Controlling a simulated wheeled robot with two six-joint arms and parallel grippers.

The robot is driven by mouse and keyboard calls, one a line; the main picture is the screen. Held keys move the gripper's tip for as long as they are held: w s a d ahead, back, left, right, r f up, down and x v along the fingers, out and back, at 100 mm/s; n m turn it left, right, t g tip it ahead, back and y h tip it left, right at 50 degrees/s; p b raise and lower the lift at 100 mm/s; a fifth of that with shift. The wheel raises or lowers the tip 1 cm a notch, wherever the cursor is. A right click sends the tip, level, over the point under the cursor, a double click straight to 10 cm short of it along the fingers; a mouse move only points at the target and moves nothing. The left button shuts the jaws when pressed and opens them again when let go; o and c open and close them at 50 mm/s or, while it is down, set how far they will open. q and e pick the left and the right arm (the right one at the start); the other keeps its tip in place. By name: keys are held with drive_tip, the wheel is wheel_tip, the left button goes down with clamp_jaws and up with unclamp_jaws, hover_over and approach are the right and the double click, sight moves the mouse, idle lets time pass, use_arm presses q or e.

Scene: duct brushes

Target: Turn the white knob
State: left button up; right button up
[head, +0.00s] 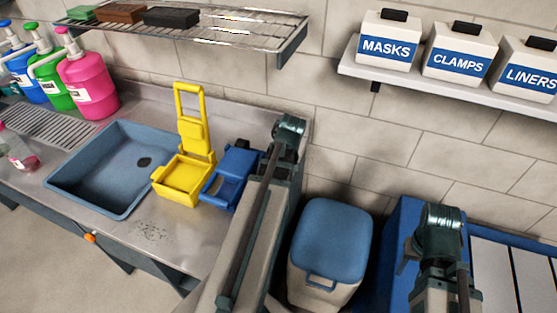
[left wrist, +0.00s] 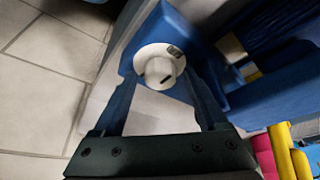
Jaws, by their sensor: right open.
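The white knob (left wrist: 159,66) shows in the left wrist view as a round white dial with a dark slot, on a blue panel (left wrist: 172,22). My left gripper (left wrist: 160,80) points at it, with one blue finger on each side of the knob. The fingers stand apart, and I cannot tell whether they touch it. In the head view I cannot make out the knob or the left gripper's fingertips. My right gripper (head: 412,246) is open at the lower right of the head view, in front of a blue unit, partly hidden by its own arm.
A blue sink (head: 122,168), a yellow bucket-like holder (head: 184,178) and a blue one (head: 232,172) are on the counter. A blue-lidded bin (head: 331,240) stands between my arms. Labelled boxes (head: 387,42) sit on a wall shelf (head: 440,84). Pump bottles (head: 87,85) stand at the left.

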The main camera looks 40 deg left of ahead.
idle(0.4)
use_arm(q)
drive_tip(key=n, duration=0.1)
drive_tip(key=n+g, duration=0.1)
drive_tip(key=n, duration=0.2)
drive_tip(key=shift+w+y, duration=0.25)
drive_tip(key=shift+y, duration=0.15)
drive_tip(key=n+g, duration=0.1)
drive_tip(key=n, duration=0.1)
drive_tip(key=n+g, duration=0.1)
drive_tip(key=n, duration=0.1)
drive_tip(key=shift+w+n, duration=0.2)
drive_tip(key=shift+n, duration=0.2)
drive_tip(key=s+a+p+v, duration=0.1)
drive_tip(key=p+v, duration=0.7)
drive_tip(key=v, duration=0.1)
drive_tip(key=s+d+f+m+h, duration=0.1)
drive_tip(key=s+d+m, duration=0.1)
drive_tip(key=d+m, duration=0.7)
drive_tip(key=s+d+f+m+h+b, duration=0.1)
drive_tip(key=d+m, duration=0.8)
drive_tip(key=d, duration=0.9)
drive_tip(key=shift+s+f+t, duration=0.3)
drive_tip(key=shift+s+t, duration=0.1)
drive_tip(key=shift+s, duration=0.1)
drive_tip(key=shift+h, duration=0.3)
